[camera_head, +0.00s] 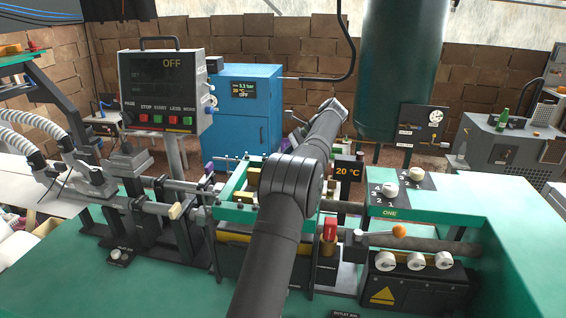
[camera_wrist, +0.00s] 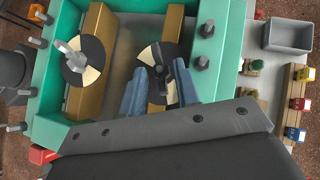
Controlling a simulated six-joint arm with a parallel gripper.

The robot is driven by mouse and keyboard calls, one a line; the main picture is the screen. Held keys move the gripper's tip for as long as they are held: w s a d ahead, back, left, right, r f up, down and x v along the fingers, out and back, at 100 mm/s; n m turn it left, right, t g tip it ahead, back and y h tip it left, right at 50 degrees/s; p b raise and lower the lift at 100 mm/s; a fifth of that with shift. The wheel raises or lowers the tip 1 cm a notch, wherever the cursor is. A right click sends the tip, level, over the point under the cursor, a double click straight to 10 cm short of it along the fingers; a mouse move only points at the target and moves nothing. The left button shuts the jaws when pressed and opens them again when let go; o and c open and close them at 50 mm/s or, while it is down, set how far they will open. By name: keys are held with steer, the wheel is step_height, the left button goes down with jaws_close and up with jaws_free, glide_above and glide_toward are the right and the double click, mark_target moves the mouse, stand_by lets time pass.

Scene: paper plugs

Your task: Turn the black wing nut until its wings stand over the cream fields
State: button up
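The black wing nut (camera_wrist: 158,70) shows in the wrist view on a round disc (camera_wrist: 145,56) with black and cream fields. Its wings run roughly up and down in the picture; a cream field shows to its left, and my fingers cover part of the disc. My gripper (camera_wrist: 161,82) has its two blue-grey fingers on either side of the nut, apart, with gaps visible. I cannot tell whether a fingertip touches it. In the head view my arm hides the nut and the fingers.
A second disc (camera_wrist: 92,75) with a pale metal wing nut (camera_wrist: 68,48) is at the left in the wrist view. A green frame (camera_wrist: 49,62) with upright bolts surrounds both. A grey tray (camera_wrist: 289,36) and several coloured blocks lie to the right. A control panel (camera_head: 163,85) stands left in the head view.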

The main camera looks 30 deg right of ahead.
steer(key=m+t, duration=0.1)
steer(key=m+t+h, duration=0.1)
steer(key=m, duration=0.1)
steer(key=shift+s+a, duration=0.2)
steer(key=shift+s, duration=0.1)
steer(key=m+t+h, duration=0.1)
steer(key=m, duration=0.1)
steer(key=m+t+h, duration=0.1)
steer(key=shift+s+a+m, duration=0.15)
steer(key=shift+a+m, duration=0.05)
steer(key=shift+m, duration=0.2)
steer(key=m+h, duration=0.1)
steer(key=m+t+h, duration=0.1)
steer(key=m, duration=0.1)
steer(key=shift+s+a+m+h, duration=0.1)
steer(key=shift+a+m+h, duration=0.2)
steer(key=shift+h, duration=0.1)
steer(key=s+r+m+h, duration=0.3)
steer(key=s+r+m, duration=0.1)
steer(key=s+r, duration=0.8)
steer(key=s+a+n+h, duration=0.3)
steer(key=s+a+n, duration=0.1)
steer(key=a+n, duration=0.3)
steer(key=s+a+n+h, duration=0.2)
steer(key=s+a+n, duration=0.2)
steer(key=a+n, duration=0.4)
steer(key=shift+s+a+f+h, duration=0.2)
steer(key=shift+a+h, duration=0.2)
steer(key=shift+a, duration=0.2)
